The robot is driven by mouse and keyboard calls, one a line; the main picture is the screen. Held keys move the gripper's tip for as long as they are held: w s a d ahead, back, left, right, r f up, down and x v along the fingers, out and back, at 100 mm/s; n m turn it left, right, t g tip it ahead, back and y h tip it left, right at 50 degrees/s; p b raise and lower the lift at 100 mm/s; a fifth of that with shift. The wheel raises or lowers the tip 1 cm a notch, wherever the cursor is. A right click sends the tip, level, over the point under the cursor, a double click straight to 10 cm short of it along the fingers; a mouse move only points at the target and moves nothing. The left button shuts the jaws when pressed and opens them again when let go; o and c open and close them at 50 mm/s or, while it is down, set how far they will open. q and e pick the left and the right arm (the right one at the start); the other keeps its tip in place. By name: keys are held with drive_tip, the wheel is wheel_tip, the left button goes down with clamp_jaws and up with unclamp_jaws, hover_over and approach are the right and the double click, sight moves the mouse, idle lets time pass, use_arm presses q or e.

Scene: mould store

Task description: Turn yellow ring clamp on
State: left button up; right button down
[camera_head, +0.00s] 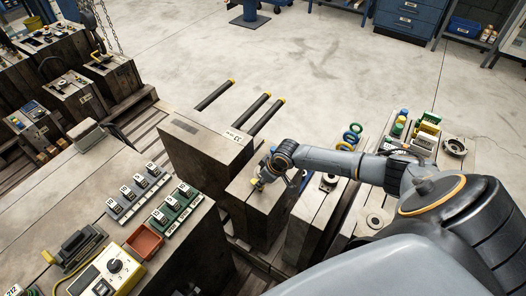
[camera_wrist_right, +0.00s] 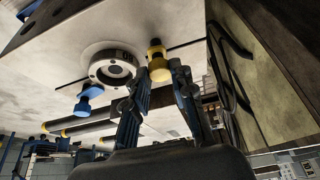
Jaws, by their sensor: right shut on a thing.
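The yellow ring clamp (camera_wrist_right: 158,64), a small yellow piece with a dark band, sits on the mould face beside a round metal locating ring (camera_wrist_right: 112,68) in the right wrist view. My right gripper (camera_wrist_right: 156,72) has its two fingers on either side of the clamp and is shut on it. In the head view the yellow clamp (camera_head: 257,185) shows as a small spot at the tip of my right gripper (camera_head: 263,178), over a mould block (camera_head: 255,205). The arm hides most of the ring there. My left gripper is in neither view.
A blue clamp (camera_wrist_right: 88,97) sits on the ring's other side. A larger mould block (camera_head: 205,150) with yellow-tipped bars stands to the left. Green and blue rings (camera_head: 352,133) lie on the right.

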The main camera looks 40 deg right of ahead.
drive_tip(key=m+p, duration=0.2)
drive_tip(key=m+h+p, duration=0.1)
drive_tip(key=p, duration=0.1)
drive_tip(key=m+h+p, duration=0.1)
drive_tip(key=m+p, duration=0.1)
drive_tip(key=shift+a+r+m, duration=0.2)
drive_tip(key=shift+a+m, duration=0.1)
drive_tip(key=shift+a, duration=0.05)
drive_tip(key=m+h+p, duration=0.1)
drive_tip(key=m, duration=0.1)
drive_tip(key=shift+a+f+m+p, duration=0.1)
drive_tip(key=shift+f+m+p, duration=0.05)
drive_tip(key=shift+m+p, duration=0.2)
drive_tip(key=shift+m+g+h+p, duration=0.4)
drive_tip(key=shift+m+h, duration=0.2)
drive_tip(key=shift+m, duration=0.95)
drive_tip(key=shift+w+m, duration=0.1)
drive_tip(key=shift+m, duration=0.2)
